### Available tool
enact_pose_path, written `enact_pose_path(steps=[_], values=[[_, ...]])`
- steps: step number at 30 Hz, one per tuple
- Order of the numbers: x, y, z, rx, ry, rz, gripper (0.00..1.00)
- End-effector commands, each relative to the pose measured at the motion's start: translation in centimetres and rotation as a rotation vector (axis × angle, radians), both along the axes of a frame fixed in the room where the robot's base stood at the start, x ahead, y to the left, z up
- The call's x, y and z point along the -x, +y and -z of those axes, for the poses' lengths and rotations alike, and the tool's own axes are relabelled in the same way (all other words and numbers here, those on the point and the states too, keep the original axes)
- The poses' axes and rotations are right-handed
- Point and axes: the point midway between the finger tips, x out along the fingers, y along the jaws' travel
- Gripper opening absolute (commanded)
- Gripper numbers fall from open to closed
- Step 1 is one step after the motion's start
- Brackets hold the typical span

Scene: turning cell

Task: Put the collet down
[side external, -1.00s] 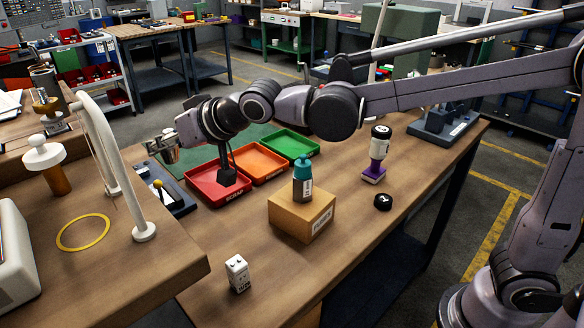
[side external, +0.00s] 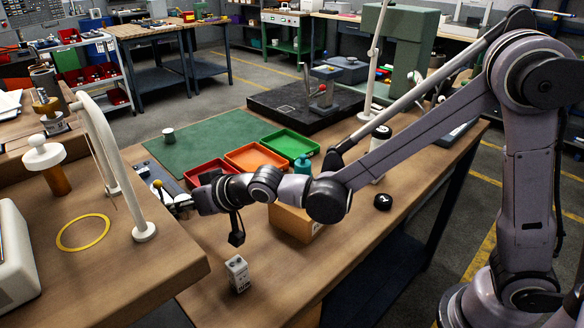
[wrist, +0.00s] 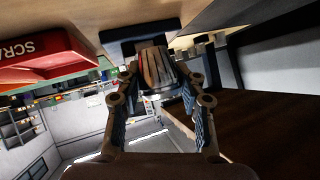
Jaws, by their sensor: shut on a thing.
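My gripper (wrist: 160,85) is shut on the collet (wrist: 156,68), a tapered metal piece with lengthwise slits, between its two fingers in the wrist view. In the side view my gripper (side external: 180,204) is low at the left edge of the bench, at the near end of the dark fixture plate (side external: 152,177). The collet cannot be made out there. In the wrist view the collet's far end is close to a dark block (wrist: 125,42); I cannot tell whether they touch.
Red (side external: 203,172), orange (side external: 256,158) and green (side external: 290,144) trays stand beyond my wrist. A small grey cylinder (side external: 168,135) stands on the green mat (side external: 205,140). A cardboard box (side external: 297,224) is behind my arm, and a white-grey block (side external: 237,273) stands nearer the camera.

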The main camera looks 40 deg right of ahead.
Motion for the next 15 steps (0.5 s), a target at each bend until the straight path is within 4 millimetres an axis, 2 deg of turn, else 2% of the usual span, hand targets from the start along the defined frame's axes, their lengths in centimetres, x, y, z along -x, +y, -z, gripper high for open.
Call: enact_pose_path(steps=[15], values=[[0.0,0.0,4.6,0.0,-0.001,0.0,0.01]])
